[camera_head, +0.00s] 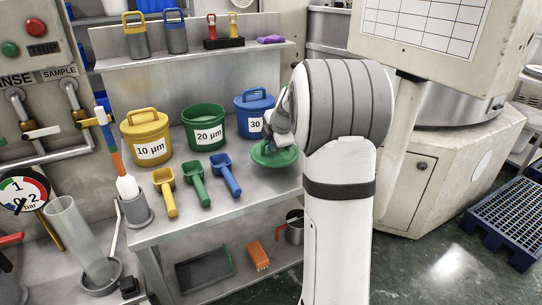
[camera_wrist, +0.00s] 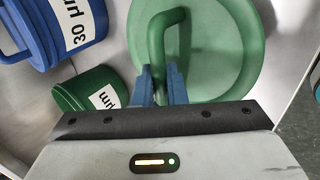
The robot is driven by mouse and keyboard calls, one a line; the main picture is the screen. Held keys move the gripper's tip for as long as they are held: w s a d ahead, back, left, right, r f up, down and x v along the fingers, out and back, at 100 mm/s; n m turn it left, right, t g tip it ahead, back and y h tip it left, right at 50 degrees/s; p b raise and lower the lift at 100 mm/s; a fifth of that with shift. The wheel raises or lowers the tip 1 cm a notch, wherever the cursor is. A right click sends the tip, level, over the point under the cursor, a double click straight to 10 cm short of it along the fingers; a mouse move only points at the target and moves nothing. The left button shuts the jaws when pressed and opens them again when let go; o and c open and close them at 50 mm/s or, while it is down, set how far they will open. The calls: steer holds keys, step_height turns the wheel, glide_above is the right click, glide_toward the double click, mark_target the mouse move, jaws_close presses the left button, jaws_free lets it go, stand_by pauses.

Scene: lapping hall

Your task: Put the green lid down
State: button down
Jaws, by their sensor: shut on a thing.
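The green lid (camera_head: 272,157) is a round disc with a loop handle, at the right end of the steel bench in the head view. It fills the upper middle of the wrist view (camera_wrist: 218,50). My gripper (camera_wrist: 162,88) has its blue fingers shut on the lid's handle. In the head view my arm hides part of the lid, and I cannot tell whether it touches the bench. The green 20 µm tub (camera_head: 206,136) stands without a lid, left of the held lid. It also shows in the wrist view (camera_wrist: 75,92).
The yellow 10 µm tub (camera_head: 146,146) and blue 30 µm tub (camera_head: 252,124) are lidded on the bench (camera_head: 230,213). Yellow (camera_head: 166,187), green (camera_head: 196,182) and blue (camera_head: 225,174) scoops lie in front. A grey holder (camera_head: 138,212) stands at the left corner. The bench's front right is bare.

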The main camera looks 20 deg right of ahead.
mark_target(272, 153)
step_height(272, 153, down, 4)
steer(key=shift+f, duration=0.15)
steer(key=shift+f+b, duration=0.1)
steer(key=shift+b, duration=0.25)
steer(key=c, duration=1.5)
jaws_free()
